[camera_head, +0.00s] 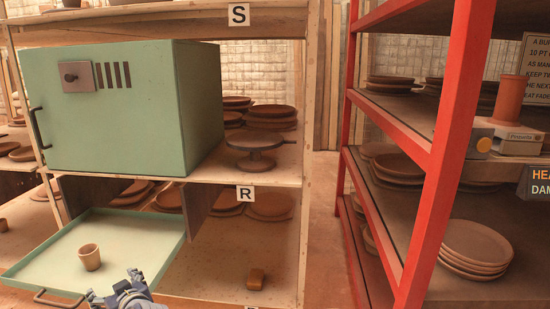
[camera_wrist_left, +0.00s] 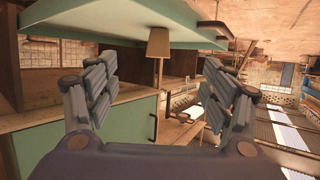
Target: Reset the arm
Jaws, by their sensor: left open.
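My left gripper (camera_head: 125,292) shows at the bottom edge of the head view, in front of the pulled-out green tray (camera_head: 60,268). In the left wrist view its two fingers (camera_wrist_left: 158,98) are spread wide with nothing between them. A small brown clay cup (camera_head: 90,257) stands upright on the tray, up and to the left of the gripper and apart from it. The wrist view looks turned over: the cup (camera_wrist_left: 158,43) hangs from the tray (camera_wrist_left: 150,14) at the top, beyond the fingers. My right gripper is in neither view.
A green box-like cabinet (camera_head: 110,125) with a side handle sits on the wooden shelf above the tray. Brown plates and a pedestal stand (camera_head: 257,150) are beside it. A red-framed rack (camera_head: 452,150) with stacked plates fills the right.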

